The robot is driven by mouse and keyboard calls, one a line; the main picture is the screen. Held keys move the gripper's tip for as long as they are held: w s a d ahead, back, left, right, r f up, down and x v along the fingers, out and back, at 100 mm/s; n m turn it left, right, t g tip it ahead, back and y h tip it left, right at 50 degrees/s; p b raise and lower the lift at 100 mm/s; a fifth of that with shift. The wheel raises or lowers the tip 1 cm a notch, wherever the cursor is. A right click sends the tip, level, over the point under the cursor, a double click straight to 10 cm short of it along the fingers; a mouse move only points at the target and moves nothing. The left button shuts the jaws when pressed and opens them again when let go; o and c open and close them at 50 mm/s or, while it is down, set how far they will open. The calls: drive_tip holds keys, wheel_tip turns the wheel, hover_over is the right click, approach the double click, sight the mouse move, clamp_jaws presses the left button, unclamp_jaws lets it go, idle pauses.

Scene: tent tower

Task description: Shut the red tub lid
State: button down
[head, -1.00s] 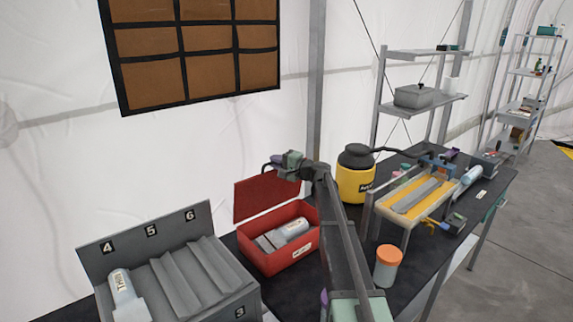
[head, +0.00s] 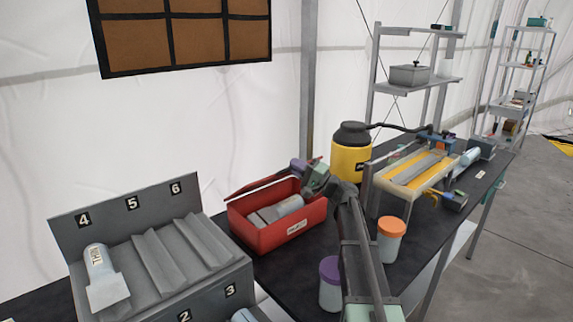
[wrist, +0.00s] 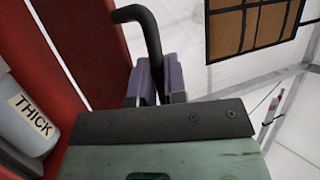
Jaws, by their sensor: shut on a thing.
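The red tub (head: 268,238) stands on the dark bench, with a white-and-grey bottle (head: 290,206) lying inside. Its red lid (head: 257,185) is partly lowered at the rear of the tub, with the front still open. My gripper (head: 301,168) is at the lid's right end. In the wrist view, its purple fingers (wrist: 160,82) are shut on the black curved lid handle (wrist: 146,28). The bottle, labelled THICK (wrist: 28,115), shows at the left of that view. My gripper hides the tub's rear right corner in the head view.
A grey numbered rack (head: 150,255) with a bottle stands left of the tub. A yellow canister (head: 350,162) is behind to the right. An orange-lidded jar (head: 390,243) and a purple-lidded jar (head: 330,288) stand close to my arm.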

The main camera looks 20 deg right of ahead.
drive_tip(key=shift+s+d+f+b, duration=0.2)
drive_tip(key=shift+s+f+b, duration=0.4)
drive_tip(key=shift+f, duration=0.3)
drive_tip(key=shift+s+d+f+b, duration=0.2)
drive_tip(key=shift+s+f+b, duration=0.4)
drive_tip(key=shift+f, duration=0.25)
drive_tip(key=shift+w, duration=0.1)
drive_tip(key=c, duration=1.5)
unclamp_jaws()
drive_tip(key=shift+o, duration=0.2)
drive_tip(key=b+v, duration=0.2)
drive_tip(key=v, duration=0.5)
